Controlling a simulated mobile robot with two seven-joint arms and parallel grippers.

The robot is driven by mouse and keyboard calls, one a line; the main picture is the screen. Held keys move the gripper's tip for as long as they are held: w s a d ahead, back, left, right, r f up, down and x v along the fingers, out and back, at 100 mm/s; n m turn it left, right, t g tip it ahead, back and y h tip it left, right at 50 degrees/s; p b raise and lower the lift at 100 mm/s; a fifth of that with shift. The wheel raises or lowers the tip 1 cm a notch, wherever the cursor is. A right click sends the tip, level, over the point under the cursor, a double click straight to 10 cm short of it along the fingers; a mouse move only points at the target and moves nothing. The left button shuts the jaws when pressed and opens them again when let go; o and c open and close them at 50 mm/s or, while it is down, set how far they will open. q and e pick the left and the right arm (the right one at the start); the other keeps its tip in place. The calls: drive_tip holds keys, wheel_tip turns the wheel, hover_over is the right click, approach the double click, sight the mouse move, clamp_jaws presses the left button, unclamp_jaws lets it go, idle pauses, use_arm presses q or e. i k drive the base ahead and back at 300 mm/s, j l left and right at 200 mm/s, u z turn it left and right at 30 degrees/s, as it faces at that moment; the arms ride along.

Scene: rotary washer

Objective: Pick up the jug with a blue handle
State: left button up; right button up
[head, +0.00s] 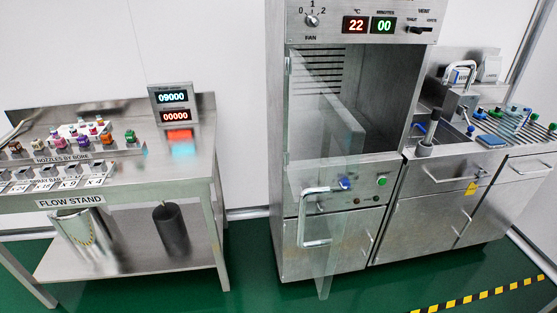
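I cannot make out a jug with a blue handle for certain. A silvery, partly see-through vessel (86,232) with a yellowish line of marks stands on the lower shelf of the flow stand at the left. It could be a jug, but no blue handle shows on it. A small blue item (420,127) shows at the sink at the right, too small to identify. Neither of my grippers is in view.
A dark cylinder (171,230) stands on the lower shelf of the flow stand (180,158). Coloured nozzles (78,140) line its top. A steel cabinet (345,268) with a tilted clear door (313,140) stands in the middle. Green floor (400,285) in front is clear.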

sight(514, 117)
drive_tip(key=z, duration=1.25)
drive_tip(key=i+l, duration=0.15)
drive_tip(key=l, duration=0.2)
drive_tip(key=i+l, duration=0.2)
drive_tip(key=l, duration=0.15)
drive_tip(key=i+l, duration=0.15)
drive_tip(key=l, duration=0.2)
drive_tip(key=i+l, duration=0.15)
drive_tip(key=l, duration=0.2)
drive_tip(key=i+l, duration=0.1)
drive_tip(key=i, duration=0.55)
drive_tip(key=i+l, duration=0.1)
drive_tip(key=i, duration=0.55)
drive_tip(key=i+j, duration=0.3)
drive_tip(key=i, duration=0.2)
drive_tip(key=i+j, duration=0.3)
drive_tip(key=i, duration=0.25)
